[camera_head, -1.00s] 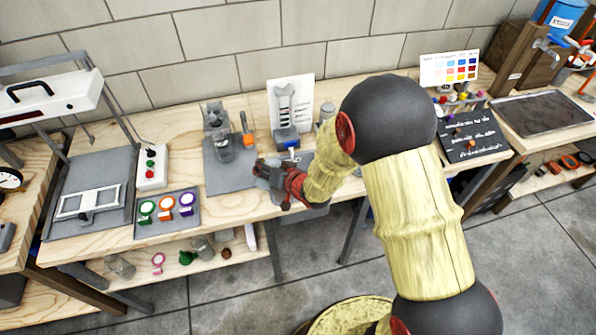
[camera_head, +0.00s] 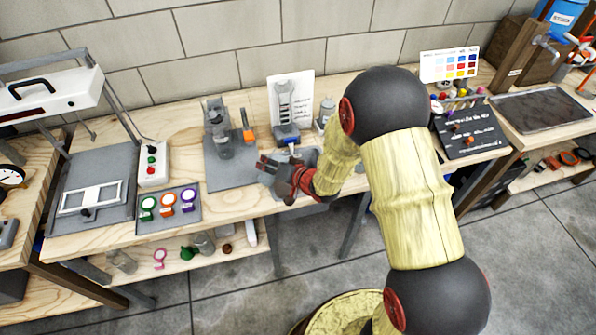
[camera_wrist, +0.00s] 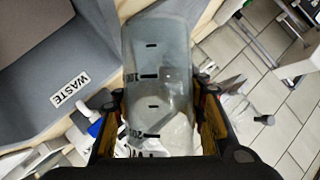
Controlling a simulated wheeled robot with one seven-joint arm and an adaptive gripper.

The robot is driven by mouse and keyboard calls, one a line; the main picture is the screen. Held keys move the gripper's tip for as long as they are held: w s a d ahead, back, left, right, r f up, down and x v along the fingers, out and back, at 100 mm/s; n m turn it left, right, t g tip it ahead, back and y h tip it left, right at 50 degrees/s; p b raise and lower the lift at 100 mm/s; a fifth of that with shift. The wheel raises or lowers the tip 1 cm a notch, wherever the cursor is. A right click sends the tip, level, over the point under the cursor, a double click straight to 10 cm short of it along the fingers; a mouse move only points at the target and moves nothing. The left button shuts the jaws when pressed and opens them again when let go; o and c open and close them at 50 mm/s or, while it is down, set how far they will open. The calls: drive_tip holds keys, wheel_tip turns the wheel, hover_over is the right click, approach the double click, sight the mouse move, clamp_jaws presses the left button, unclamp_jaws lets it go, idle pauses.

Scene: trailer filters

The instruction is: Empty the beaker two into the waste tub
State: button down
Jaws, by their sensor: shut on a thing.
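My gripper (camera_head: 268,166) is over the front of the bench in the head view. In the wrist view its two fingers stand on either side of a clear graduated beaker (camera_wrist: 157,60), shut on it. The beaker has dark level marks and looks greyish inside; its contents and tilt are hard to tell. No name on it can be read. The grey waste tub (camera_wrist: 98,52), with a white WASTE label (camera_wrist: 70,88), is just left of the beaker in the wrist view.
A tray of coloured rings (camera_head: 168,221) lies farther left. The lower shelf holds glassware.

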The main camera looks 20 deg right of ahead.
drive_tip(key=shift+f+m+y, duration=0.2)
drive_tip(key=shift+m+y, duration=0.2)
idle(0.4)
drive_tip(key=shift+a+f+m+y+b, duration=0.1)
drive_tip(key=shift+f+m+y+b, duration=0.2)
drive_tip(key=shift+m+y, duration=0.25)
drive_tip(key=shift+a+f+m+y+b, duration=0.15)
drive_tip(key=shift+m+y+b, duration=0.1)
drive_tip(key=shift+m+y, duration=0.3)
idle(1.5)
drive_tip(key=shift+r+m+y, duration=0.3)
drive_tip(key=shift+r+m, duration=0.25)
drive_tip(key=shift+m, duration=0.15)
idle(1.2)
drive_tip(key=shift+w+d+f+m+y, duration=0.1)
drive_tip(key=shift+d+m+y, duration=0.1)
drive_tip(key=shift+d+m, duration=0.15)
drive_tip(key=shift+w+d+f+m+y, duration=0.1)
drive_tip(key=shift+d+m+y, duration=0.15)
drive_tip(key=shift+d, duration=0.2)
idle(1.1)
drive_tip(key=shift+f+m+p, duration=0.1)
drive_tip(key=shift+m+p, duration=0.2)
drive_tip(key=shift+p, duration=0.05)
idle(0.4)
